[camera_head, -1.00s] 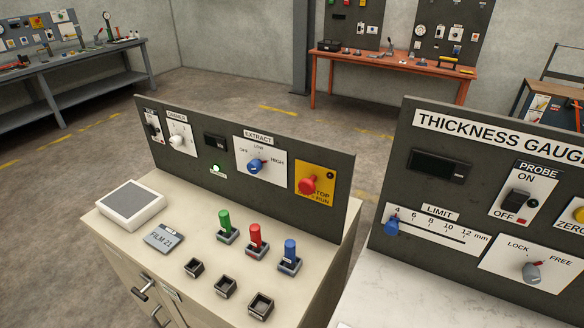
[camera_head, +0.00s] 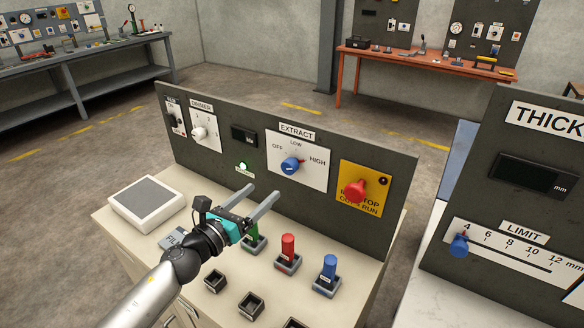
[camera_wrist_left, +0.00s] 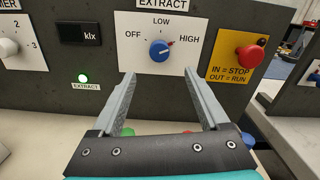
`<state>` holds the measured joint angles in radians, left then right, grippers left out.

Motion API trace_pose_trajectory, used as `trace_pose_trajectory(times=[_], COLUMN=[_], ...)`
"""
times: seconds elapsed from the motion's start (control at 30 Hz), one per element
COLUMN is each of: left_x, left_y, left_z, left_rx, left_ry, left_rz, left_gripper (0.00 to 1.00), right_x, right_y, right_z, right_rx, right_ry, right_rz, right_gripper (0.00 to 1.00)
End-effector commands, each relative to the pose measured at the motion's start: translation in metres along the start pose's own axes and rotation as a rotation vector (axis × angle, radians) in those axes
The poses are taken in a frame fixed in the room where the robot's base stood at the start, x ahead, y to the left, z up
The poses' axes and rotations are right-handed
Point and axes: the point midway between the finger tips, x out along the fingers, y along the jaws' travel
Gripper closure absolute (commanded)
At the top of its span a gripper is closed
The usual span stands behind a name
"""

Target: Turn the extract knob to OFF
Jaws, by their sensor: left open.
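The blue extract knob (camera_head: 290,166) is on the white EXTRACT plate (camera_head: 314,176) of the dark panel, marked OFF, LOW and HIGH. My left gripper (camera_head: 263,191) is open and empty, in front of the panel and below the knob. In the left wrist view its two fingers (camera_wrist_left: 160,74) point at the panel, with the knob above and between their tips, apart from them. My right gripper is not in view.
A red stop button (camera_head: 356,191) on a yellow plate is right of the knob. A lit green lamp (camera_head: 242,167) and a dimmer knob (camera_head: 199,133) are to its left. Red (camera_head: 288,251) and blue (camera_head: 328,273) handled pieces stand on the bench below.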

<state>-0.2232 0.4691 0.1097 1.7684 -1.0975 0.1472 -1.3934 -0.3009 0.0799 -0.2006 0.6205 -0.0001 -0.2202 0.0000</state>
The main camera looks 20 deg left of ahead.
Motion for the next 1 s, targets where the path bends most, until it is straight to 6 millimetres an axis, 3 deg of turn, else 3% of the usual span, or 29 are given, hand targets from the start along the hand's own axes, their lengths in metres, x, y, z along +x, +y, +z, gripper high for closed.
trace_pose_trajectory(times=[0.7,1.0], left_x=[0.103,0.123], left_y=[0.0,0.0], left_z=[-0.001,-0.001], left_rx=[-0.005,-0.006], left_ry=[0.0,0.001], left_rz=[0.001,0.002], left_gripper=[0.22,0.22], right_x=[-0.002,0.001], right_y=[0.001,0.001], right_z=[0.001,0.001], right_rx=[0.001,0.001], right_ry=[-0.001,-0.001], right_rz=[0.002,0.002], right_gripper=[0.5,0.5])
